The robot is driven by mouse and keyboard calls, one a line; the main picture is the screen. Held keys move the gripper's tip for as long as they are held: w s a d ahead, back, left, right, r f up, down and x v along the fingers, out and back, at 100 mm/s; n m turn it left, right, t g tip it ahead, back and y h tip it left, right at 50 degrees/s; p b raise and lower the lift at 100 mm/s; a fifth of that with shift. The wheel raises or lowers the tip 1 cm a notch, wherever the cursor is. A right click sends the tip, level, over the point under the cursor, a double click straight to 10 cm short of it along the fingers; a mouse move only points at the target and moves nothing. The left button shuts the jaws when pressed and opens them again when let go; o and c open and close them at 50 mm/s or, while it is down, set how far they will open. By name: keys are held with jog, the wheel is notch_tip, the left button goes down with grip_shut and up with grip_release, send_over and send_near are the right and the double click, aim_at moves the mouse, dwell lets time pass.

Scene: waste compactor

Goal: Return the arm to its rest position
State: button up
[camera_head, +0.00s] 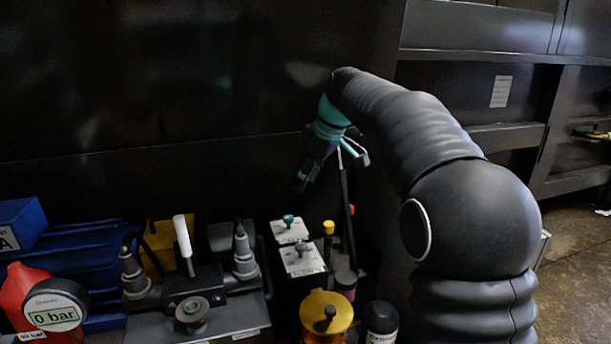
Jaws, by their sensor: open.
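My arm, sleeved in ribbed black, rises at the right of the head view and bends over to the left. My gripper (334,172) hangs from its teal wrist, pointing down, above the equipment at the lower middle. Its fingers are apart, with nothing seen between them. The dark left finger is hard to make out against the black panel behind it.
Below stand a gauge reading "0 bar" (54,311), a white-handled lever (183,240), white-topped boxes with knobs (301,258), a yellow-capped container (326,312) and a black bottle (381,322). Blue boxes (75,262) stand left. Open floor (578,262) shows at the right.

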jog(key=s+d+m+t+h, duration=0.1)
jog(key=s+d+m, duration=0.25)
jog(key=s, duration=0.55)
jog(key=s+d+m+t+h, duration=0.1)
jog(key=s+d+m, duration=0.3)
jog(key=s, duration=0.5)
jog(key=s+d+f+m+h, duration=0.1)
jog(key=s+d+f+m, duration=0.1)
jog(key=s+f, duration=0.3)
jog(key=s+d+f+m+t, duration=0.1)
jog(key=s+d+f+m, duration=0.2)
jog(key=s, duration=0.9)
notch_tip(320, 180, down, 4)
jog(key=shift+s+d+r+t+h, duration=0.2)
jog(key=shift+d+r+t+h, duration=0.15)
jog(key=shift+d, duration=0.65)
jog(key=shift+f, duration=0.1)
jog(key=shift+c, duration=0.2)
